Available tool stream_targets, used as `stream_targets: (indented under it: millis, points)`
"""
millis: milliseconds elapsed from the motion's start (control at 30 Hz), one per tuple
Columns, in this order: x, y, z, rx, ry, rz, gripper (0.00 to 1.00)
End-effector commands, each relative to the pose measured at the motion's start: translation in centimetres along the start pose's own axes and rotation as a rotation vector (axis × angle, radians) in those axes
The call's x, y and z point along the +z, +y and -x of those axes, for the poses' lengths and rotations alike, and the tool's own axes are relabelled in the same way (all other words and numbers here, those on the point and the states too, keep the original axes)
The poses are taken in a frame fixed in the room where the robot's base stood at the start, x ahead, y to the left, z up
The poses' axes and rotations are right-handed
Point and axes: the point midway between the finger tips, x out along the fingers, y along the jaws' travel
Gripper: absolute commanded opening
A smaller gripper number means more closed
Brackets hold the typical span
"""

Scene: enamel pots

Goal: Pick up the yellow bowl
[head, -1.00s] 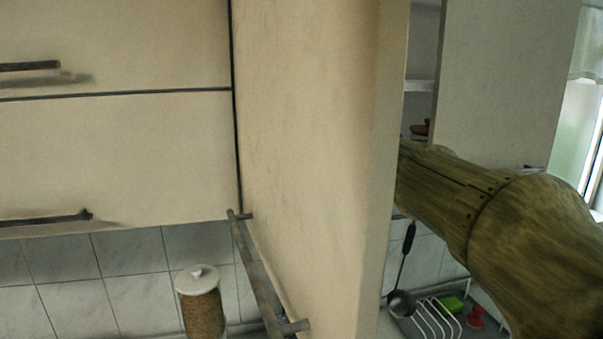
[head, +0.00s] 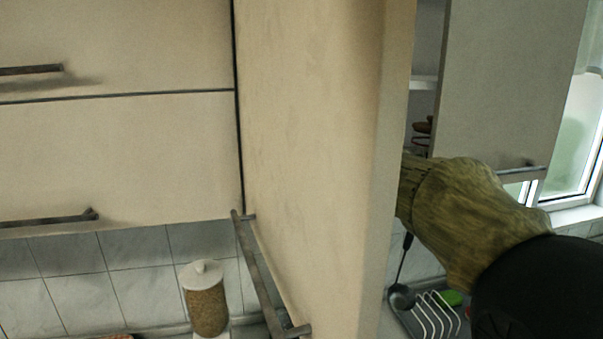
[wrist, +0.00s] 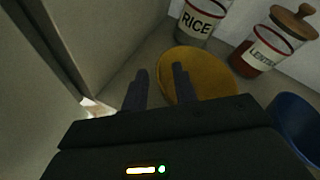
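In the wrist view a round yellow thing (wrist: 208,77), which looks like the yellow bowl, sits on a cupboard shelf, partly hidden by my right finger and the gripper body. My gripper (wrist: 159,84) has its two dark fingers apart with nothing seen between them. The right finger overlaps the yellow bowl's left part in the picture, and the left finger is to the left of it. Whether either finger touches it I cannot tell. In the head view the open cupboard door hides my gripper and the bowl.
A RICE jar (wrist: 200,18) and a LENTIL jar (wrist: 262,50) stand behind the bowl. A blue bowl (wrist: 296,125) is at the right. The cupboard wall (wrist: 95,40) is close on the left. The open door (head: 310,170) stands beside my arm.

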Motion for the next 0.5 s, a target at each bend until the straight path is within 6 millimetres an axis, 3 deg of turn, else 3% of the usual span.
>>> stream_targets:
  millis: [400, 433, 500]
  points:
    - [0.04, 0.07, 0.05, 0.0, -0.001, 0.001, 0.28]
    - [0.04, 0.07, 0.05, 0.001, -0.001, 0.001, 0.26]
    - [0.01, 0.01, 0.07, 0.0, 0.0, 0.0, 0.13]
